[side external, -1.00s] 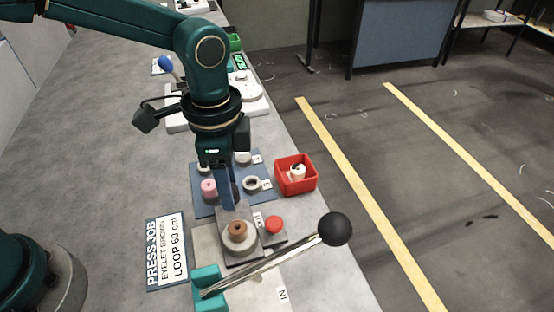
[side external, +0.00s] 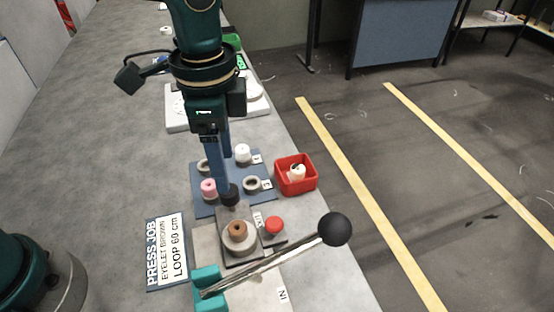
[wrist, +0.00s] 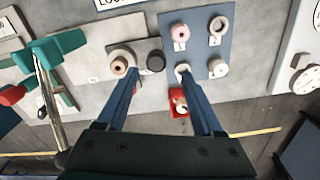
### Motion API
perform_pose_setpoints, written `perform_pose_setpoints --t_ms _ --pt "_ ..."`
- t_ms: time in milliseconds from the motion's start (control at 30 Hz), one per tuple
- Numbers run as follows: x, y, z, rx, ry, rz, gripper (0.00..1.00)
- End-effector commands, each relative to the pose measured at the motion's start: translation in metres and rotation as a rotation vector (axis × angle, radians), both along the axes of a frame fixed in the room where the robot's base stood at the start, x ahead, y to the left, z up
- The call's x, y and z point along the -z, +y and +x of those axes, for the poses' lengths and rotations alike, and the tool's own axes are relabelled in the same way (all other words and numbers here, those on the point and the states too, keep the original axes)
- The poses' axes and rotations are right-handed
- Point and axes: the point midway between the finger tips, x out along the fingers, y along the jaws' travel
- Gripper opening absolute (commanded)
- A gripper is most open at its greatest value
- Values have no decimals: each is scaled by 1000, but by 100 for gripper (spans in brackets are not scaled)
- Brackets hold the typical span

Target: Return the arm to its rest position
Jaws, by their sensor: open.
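My gripper (side external: 220,175) hangs pointing down over the blue mat (side external: 203,208) in the side view, above the table. In the wrist view its two blue fingers (wrist: 156,95) stand wide apart with nothing held between them. A brown eyelet piece (side external: 237,230) sits on the round grey press base (side external: 241,243), apart from the fingers. It also shows in the wrist view (wrist: 119,67). A black cylinder (side external: 229,194) stands between the press and the mat.
The press lever with its black ball (side external: 334,229) reaches over the table's right edge. A pink spool (side external: 208,188), a white spool (side external: 243,153) and grey rings stand on the mat. A red button (side external: 274,224) is beside the press.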

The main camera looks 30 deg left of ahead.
Motion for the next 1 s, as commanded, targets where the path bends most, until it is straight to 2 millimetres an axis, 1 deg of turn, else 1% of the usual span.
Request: perform_pose_setpoints --t_ms 333,367,467,567,700,833,933,1000 --pt "0 1 1 -4 0 -1 69" --pt "-2 2 2 -10 -6 -3 69" --pt "-19 9 8 -37 -52 -24 69" --pt "-42 26 7 -84 -104 -45 69" --pt "-73 55 -6 -196 -189 -77 69" --pt "-89 80 -25 -327 -262 -105 69" --pt "-96 97 -43 -438 -315 -129 69" --pt "-96 107 -56 -519 -351 -145 69"
